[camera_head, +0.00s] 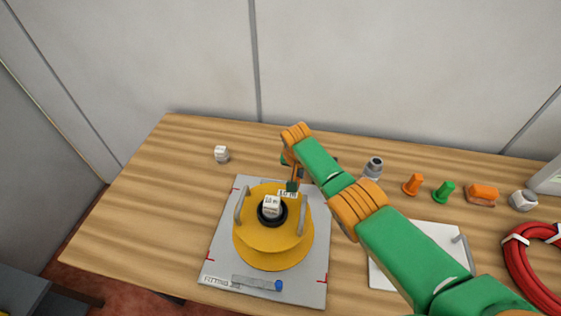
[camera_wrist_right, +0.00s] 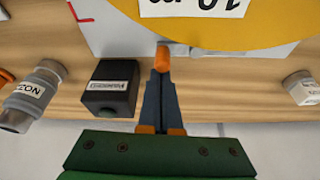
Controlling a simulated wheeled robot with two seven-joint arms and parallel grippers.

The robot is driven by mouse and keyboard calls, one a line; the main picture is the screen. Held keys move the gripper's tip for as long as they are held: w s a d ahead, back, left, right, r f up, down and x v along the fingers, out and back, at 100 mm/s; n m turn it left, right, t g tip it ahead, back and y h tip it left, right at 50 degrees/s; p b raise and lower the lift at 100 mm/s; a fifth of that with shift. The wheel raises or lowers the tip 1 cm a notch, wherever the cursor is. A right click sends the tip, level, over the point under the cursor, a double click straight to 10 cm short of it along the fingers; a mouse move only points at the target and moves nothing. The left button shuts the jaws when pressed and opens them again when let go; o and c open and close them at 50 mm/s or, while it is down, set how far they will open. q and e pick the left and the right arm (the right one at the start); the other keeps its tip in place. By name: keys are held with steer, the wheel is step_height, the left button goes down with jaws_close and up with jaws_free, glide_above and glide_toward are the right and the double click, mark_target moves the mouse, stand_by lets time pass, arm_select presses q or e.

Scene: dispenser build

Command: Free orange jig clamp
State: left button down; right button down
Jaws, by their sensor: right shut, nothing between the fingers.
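The orange jig clamp shows in the right wrist view as an orange tip (camera_wrist_right: 162,55) beside a grey bar, at the edge of the white fixture plate. In the head view my arm hides it. My right gripper (camera_wrist_right: 161,75) is shut and empty, with its fingertips right at the orange tip. I cannot tell whether they touch it. In the head view the right gripper (camera_head: 293,186) is at the back edge of the plate (camera_head: 222,250). A yellow round body (camera_head: 272,252) with grey handles sits on the plate. My left gripper is not in view.
A blue-tipped clamp (camera_head: 278,285) lies at the plate's front. A black box (camera_wrist_right: 110,88) and a grey nozzle (camera_head: 373,167) stand near the gripper. Orange (camera_head: 413,184) and green (camera_head: 443,192) pegs and a red ring (camera_head: 528,265) lie right. The table's left is mostly clear.

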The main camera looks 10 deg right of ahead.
stand_by(0.4)
steer(key=p+v, duration=0.3)
steer(key=shift+w+r+p, duration=0.1)
steer(key=shift+r+p, duration=0.25)
steer(key=shift+p, duration=0.05)
steer(key=v, duration=0.3)
steer(key=shift+s+p, duration=0.25)
steer(key=shift+p, duration=0.15)
steer(key=shift+a+r, duration=0.1)
steer(key=shift+r, duration=0.05)
steer(key=shift+s, duration=0.1)
